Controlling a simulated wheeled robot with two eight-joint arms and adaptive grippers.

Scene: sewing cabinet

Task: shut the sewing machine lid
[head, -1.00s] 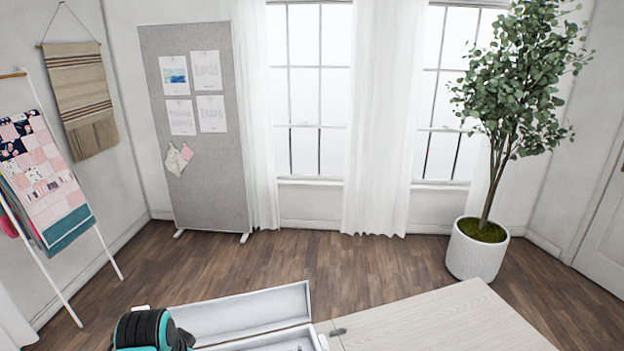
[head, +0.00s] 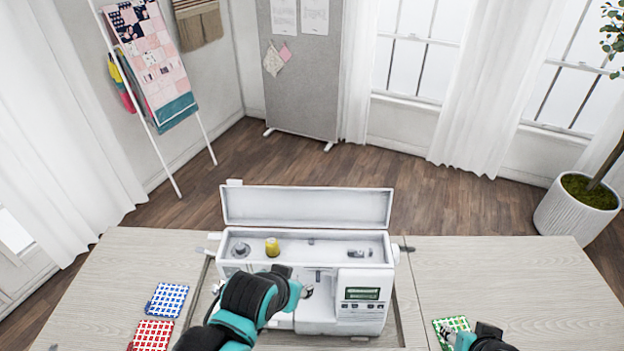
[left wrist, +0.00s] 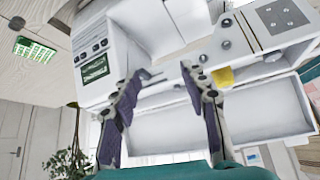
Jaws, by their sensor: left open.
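The white sewing machine (head: 312,318) stands in the opening of the pale wooden cabinet top. Its lid (head: 308,207) is open and stands upright along the back edge of the machine; it also shows in the left wrist view (left wrist: 266,106). The top compartment is uncovered, with a yellow spool (head: 272,247) in it. My left gripper (head: 284,272) is over the front left of the machine in the head view, partly hidden by its own wrist. In the left wrist view its fingers (left wrist: 165,72) are apart and empty. My right gripper (head: 466,337) is low at the right, mostly hidden.
Blue (head: 167,300) and red (head: 152,335) checked fabric squares lie on the cabinet top at the left. A green checked square (head: 451,328) lies beside my right gripper. The cabinet top (head: 510,285) is clear at the far right. A potted plant (head: 577,212) stands on the floor.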

